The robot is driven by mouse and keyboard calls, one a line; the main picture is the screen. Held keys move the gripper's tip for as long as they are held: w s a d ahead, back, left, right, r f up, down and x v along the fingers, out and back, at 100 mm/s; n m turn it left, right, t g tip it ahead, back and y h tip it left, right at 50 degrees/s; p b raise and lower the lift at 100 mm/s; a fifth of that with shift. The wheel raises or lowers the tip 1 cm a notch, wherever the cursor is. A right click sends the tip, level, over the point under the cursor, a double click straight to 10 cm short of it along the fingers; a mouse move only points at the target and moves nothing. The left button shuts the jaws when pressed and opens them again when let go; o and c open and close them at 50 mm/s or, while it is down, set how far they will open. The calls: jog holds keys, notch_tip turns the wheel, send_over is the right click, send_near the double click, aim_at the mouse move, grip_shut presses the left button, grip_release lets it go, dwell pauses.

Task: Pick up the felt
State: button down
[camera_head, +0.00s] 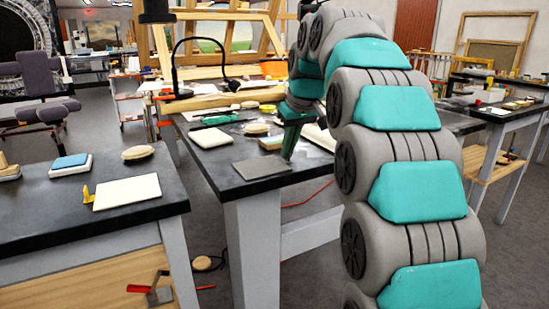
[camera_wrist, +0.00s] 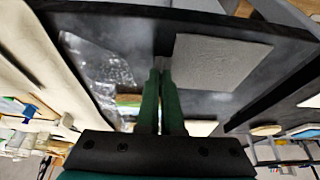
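A flat grey square sheet, which looks like the felt (camera_head: 262,169), lies on the dark tabletop near the front corner of the middle table. In the wrist view the felt (camera_wrist: 218,62) is right of and beyond the fingertips, lying flat. My gripper (camera_head: 288,156) points down at the felt's right side in the head view. In the wrist view its green fingers (camera_wrist: 161,72) are close together with nothing visible between them. The tips appear just beside the felt's edge; I cannot tell whether they touch the table.
The dark middle table (camera_head: 225,176) holds several pads, tools and a black lamp (camera_head: 178,70) behind the felt. A clear crinkled sheet (camera_wrist: 100,68) lies left of the fingers. A nearer left table (camera_head: 45,222) carries a white pad (camera_head: 127,192) and a yellow piece (camera_head: 87,195). A floor gap separates the tables.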

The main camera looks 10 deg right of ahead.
jog(key=shift+r, duration=0.15)
jog(key=shift+r, duration=1.6)
jog(key=s+r+b, duration=0.1)
jog(key=s+b, duration=0.1)
jog(key=s, duration=1.4)
jog(key=shift+a+r+b, duration=0.25)
jog(key=shift+b, duration=0.15)
